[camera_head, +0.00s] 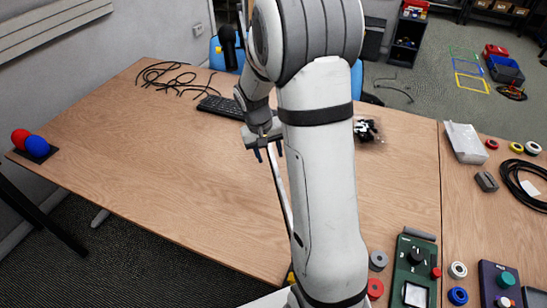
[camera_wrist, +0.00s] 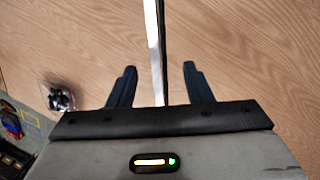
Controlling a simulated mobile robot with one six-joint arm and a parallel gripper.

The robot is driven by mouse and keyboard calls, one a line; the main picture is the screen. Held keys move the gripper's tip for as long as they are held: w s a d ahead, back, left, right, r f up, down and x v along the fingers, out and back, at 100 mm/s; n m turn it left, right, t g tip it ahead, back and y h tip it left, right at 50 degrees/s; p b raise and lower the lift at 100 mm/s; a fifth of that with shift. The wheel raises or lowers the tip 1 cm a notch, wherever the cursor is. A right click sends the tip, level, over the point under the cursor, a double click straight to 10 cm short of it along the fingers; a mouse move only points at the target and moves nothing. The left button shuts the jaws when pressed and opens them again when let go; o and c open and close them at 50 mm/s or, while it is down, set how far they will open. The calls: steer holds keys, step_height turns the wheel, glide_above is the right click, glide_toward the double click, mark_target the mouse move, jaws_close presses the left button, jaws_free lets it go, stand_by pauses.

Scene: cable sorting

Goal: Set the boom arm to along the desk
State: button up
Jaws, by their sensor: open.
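The boom arm (camera_head: 281,187) is a thin pale metal bar. In the head view it runs from below my gripper down to the right, where my own arm hides part of it. My gripper (camera_head: 268,152) points down over the middle of the desk (camera_head: 180,165), its fingers apart. In the wrist view the boom arm (camera_wrist: 155,50) shows between the two open dark fingers of my gripper (camera_wrist: 158,84), with a gap on each side. Its near end is hidden behind the gripper body, and I cannot tell whether it is fully between the fingers in depth.
A black keyboard (camera_head: 222,107) and black cables (camera_head: 168,76) lie at the back. A red ball (camera_head: 19,138) and blue ball (camera_head: 36,145) are at the left edge. A green box (camera_head: 412,268) and tape rolls (camera_head: 378,260) are at right. The left desk is clear.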

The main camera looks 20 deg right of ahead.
mark_target(274, 165)
steer(key=f, duration=0.2)
steer(key=d+f, duration=0.1)
steer(key=f, duration=0.4)
steer(key=shift+s+d+p, duration=0.25)
steer(key=shift+d+p, duration=0.1)
steer(key=shift+p, duration=0.05)
steer(key=shift+c, duration=0.3)
